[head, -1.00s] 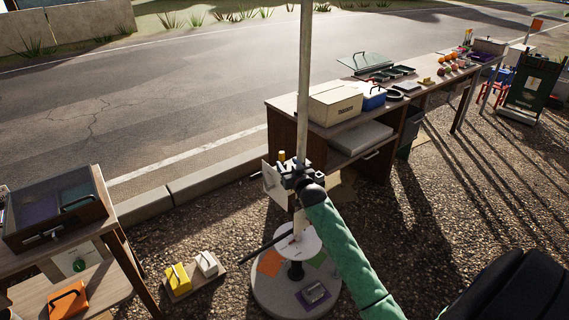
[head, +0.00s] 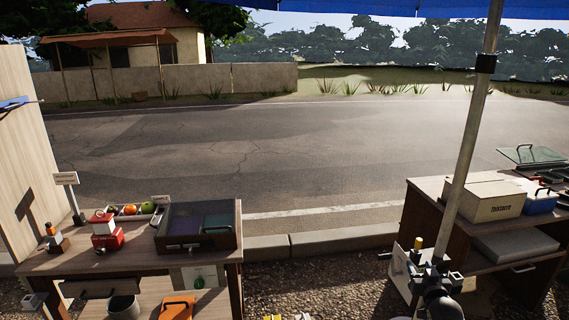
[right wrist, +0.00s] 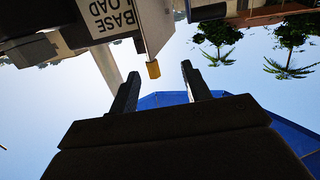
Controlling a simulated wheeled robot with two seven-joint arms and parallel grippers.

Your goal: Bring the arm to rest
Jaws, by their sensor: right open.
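My right gripper (head: 438,270) is at the lower right of the head view, beside the lower part of a grey pole (head: 466,150). Whether gripper and pole touch cannot be told. My left gripper is not in view.
A left table holds a dark case (head: 225,240), a red-and-white device (head: 105,238) and a fruit tray (head: 125,217). A right bench (head: 425,215) carries a cardboard box (head: 490,207). Gravel (head: 320,280) lies between them.

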